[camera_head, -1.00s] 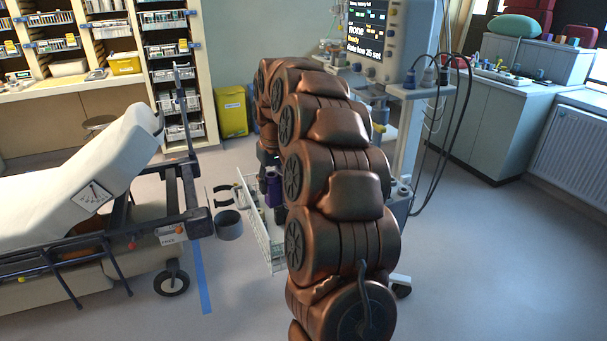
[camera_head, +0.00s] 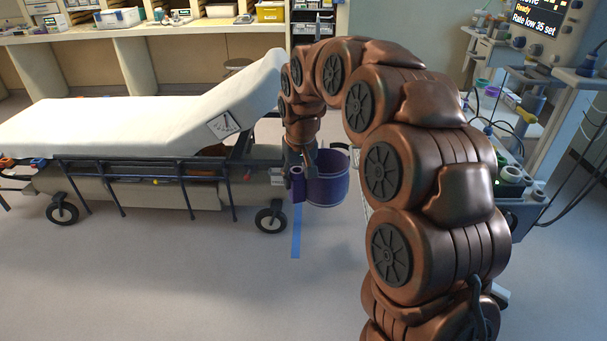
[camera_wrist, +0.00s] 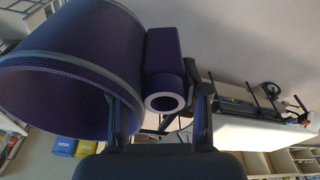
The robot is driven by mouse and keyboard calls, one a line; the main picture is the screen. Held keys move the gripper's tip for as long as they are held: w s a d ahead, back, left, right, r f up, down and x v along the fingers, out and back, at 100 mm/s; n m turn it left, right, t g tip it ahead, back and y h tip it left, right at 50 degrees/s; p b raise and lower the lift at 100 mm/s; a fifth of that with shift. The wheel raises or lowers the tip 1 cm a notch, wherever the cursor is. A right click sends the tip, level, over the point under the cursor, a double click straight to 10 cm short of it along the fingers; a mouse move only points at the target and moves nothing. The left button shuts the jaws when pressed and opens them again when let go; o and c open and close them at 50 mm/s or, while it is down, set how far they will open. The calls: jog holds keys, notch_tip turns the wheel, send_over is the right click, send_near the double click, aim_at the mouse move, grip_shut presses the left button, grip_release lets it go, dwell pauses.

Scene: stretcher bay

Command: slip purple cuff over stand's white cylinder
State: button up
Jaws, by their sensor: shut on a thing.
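The purple cuff (camera_head: 330,186) is a wide mesh band with a grey rim, with a smaller purple tube on its side. It hangs from my gripper (camera_head: 308,170), above the floor near the stretcher's right end. In the wrist view the cuff (camera_wrist: 65,75) fills the upper left. Its side tube (camera_wrist: 166,70), with a pale ring at its end, lies between the two fingers of my gripper (camera_wrist: 160,112), which is shut on the cuff. Short white cylinders (camera_head: 511,174) show on the equipment stand (camera_head: 508,220) at right, well apart from the cuff. I cannot tell which one is meant.
A stretcher (camera_head: 140,130) with a raised backrest and wheels stands left of my gripper. A blue tape line (camera_head: 296,235) runs along the floor. Shelves and a counter (camera_head: 150,33) line the back. A monitor (camera_head: 545,22) and cables stand at right. The front-left floor is clear.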

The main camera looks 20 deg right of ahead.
notch_tip(320, 180, down, 19)
jog(key=b, duration=1.6)
jog(key=shift+a+f, duration=0.15)
jog(key=shift+f, duration=0.1)
